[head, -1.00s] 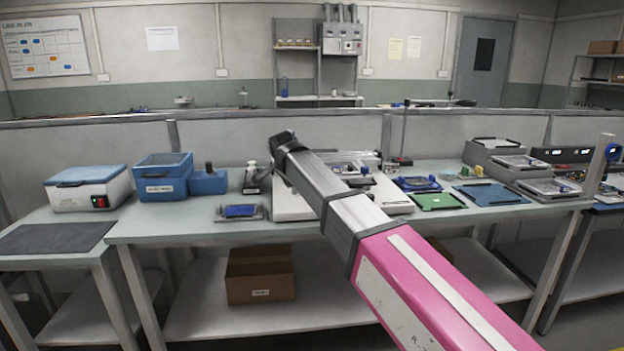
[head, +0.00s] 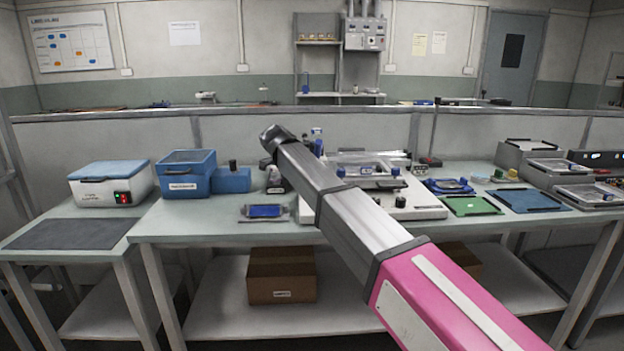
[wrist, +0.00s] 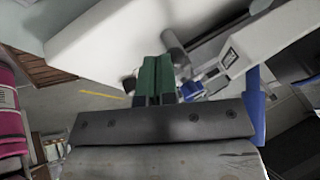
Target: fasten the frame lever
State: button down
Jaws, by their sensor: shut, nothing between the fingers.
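A white device (head: 425,205) with a frame on top and blue knobs (head: 367,170) stands on the middle bench, partly hidden behind my arm. I cannot make out which part of it is the frame lever. In the wrist view my gripper (wrist: 154,68) has its green fingers together and empty. The fingertips appear in front of a white slab (wrist: 95,35). To their right are a grey bar with a black label (wrist: 232,57) and a small blue part (wrist: 192,91). I cannot tell whether the fingers touch any of these.
A blue-screened unit (head: 265,211) lies left of the device. Blue boxes (head: 186,170) and a blue-lidded white box (head: 112,186) stand further left. Green (head: 472,206) and blue (head: 533,200) mats lie to the right. A cardboard box (head: 281,278) sits on the lower shelf.

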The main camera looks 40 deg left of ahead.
jog(key=shift+w+d, duration=0.15)
jog(key=shift+d, duration=0.1)
